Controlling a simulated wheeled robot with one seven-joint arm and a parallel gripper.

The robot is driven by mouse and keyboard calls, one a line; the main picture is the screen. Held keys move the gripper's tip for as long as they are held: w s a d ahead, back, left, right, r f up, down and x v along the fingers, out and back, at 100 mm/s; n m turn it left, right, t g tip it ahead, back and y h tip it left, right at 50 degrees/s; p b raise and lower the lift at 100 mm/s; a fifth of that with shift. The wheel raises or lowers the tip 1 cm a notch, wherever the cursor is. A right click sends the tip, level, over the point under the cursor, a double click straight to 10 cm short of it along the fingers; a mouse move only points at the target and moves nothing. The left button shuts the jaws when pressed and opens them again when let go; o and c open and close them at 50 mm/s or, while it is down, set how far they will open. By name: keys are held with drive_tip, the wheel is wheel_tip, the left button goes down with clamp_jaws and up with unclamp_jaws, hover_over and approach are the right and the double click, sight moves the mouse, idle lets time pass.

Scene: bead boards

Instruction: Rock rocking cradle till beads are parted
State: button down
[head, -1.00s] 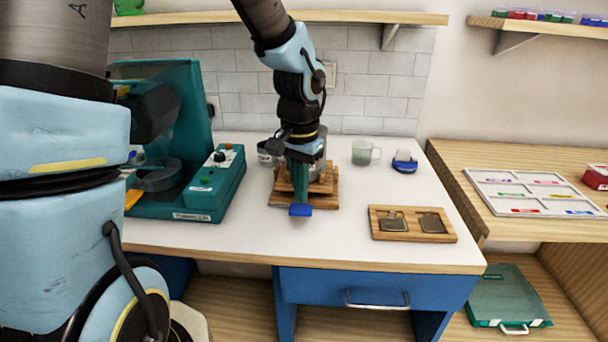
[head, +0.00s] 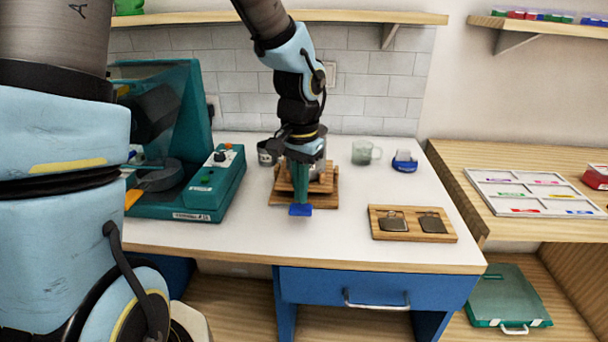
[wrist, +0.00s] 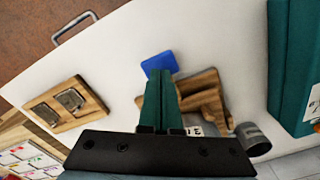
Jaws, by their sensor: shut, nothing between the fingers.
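The rocking cradle (head: 330,200) is a wooden stand on the white table. A blue pad (head: 300,210) shows at its front; it also shows in the wrist view (wrist: 158,65). My gripper (head: 300,203) points down in front of the cradle, with its teal fingers together and nothing between them. In the wrist view the fingertips (wrist: 160,76) overlap the pad's near edge; I cannot tell whether they touch it. A grey vessel behind my gripper is mostly hidden. No beads can be made out in the cradle.
A teal machine (head: 215,185) with a raised cover stands left. A dark cup (head: 266,155), glass mug (head: 363,153) and blue-and-white item (head: 404,161) are behind. A wooden tray (head: 412,236) with two dark plates lies right. The table's front is clear.

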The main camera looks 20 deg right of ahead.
sight(301, 207)
drive_tip(key=shift+f+b, duration=1.45)
drive_tip(key=shift+f, duration=0.65)
drive_tip(key=shift+r+p, duration=2)
drive_tip(key=shift+r, duration=0.2)
drive_tip(key=shift+f, duration=0.2)
drive_tip(key=shift+f+b, duration=1.75)
drive_tip(key=shift+f, duration=0.4)
drive_tip(key=shift+r+p, duration=2.15)
drive_tip(key=shift+r, duration=0.25)
drive_tip(key=shift+f, duration=0.15)
